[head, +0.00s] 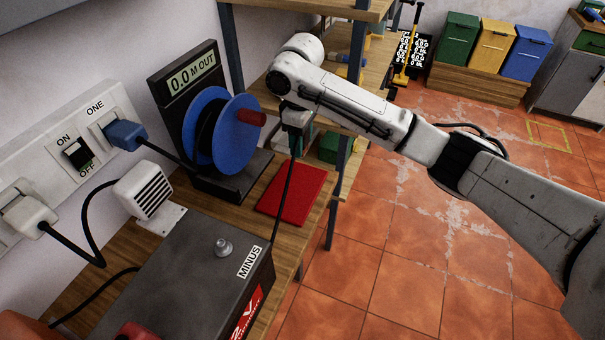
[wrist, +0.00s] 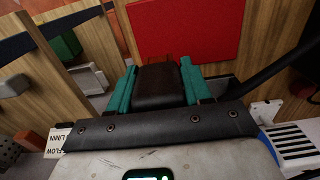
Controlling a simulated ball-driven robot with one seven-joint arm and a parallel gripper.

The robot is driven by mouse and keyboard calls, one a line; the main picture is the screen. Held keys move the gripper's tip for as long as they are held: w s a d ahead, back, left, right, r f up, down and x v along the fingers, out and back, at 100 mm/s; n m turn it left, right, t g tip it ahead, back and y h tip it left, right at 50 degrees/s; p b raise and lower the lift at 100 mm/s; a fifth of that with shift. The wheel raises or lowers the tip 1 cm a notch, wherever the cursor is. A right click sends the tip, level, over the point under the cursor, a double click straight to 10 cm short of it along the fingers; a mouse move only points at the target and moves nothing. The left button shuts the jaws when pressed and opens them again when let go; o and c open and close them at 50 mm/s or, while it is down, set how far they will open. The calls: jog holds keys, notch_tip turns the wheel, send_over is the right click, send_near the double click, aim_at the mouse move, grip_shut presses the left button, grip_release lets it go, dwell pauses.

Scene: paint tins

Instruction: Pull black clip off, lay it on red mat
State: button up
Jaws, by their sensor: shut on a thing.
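My gripper (wrist: 157,82) is shut on the black clip (wrist: 160,88), which sits between its two teal fingers in the wrist view. In the head view my gripper (head: 295,135) is above the far edge of the red mat, and the clip is hard to make out there. A black cable (head: 284,195) hangs from the gripper toward the battery. The red mat (head: 292,195) lies flat and bare on the wooden bench; it also shows in the wrist view (wrist: 185,30), ahead of the fingers. The grey battery (head: 190,270) has a bare metal post (head: 223,247) by its MINUS label, apart from the clip.
A blue cable reel (head: 222,130) with a black meter stands left of the mat. A white vented block (head: 145,190) and a wall socket strip (head: 70,150) are further left. Wooden shelves (head: 345,120) rise behind the gripper. Tiled floor lies open to the right.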

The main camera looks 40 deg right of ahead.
jog(key=shift+f+b, duration=1.5)
jog(key=shift+f, duration=2.35)
jog(key=shift+f, duration=0.65)
jog(key=o, duration=1.2)
jog(key=shift+o, duration=0.2)
notch_tip(320, 180, up, 11)
jog(key=shift+f+p, duration=0.1)
jog(key=shift+p, duration=0.2)
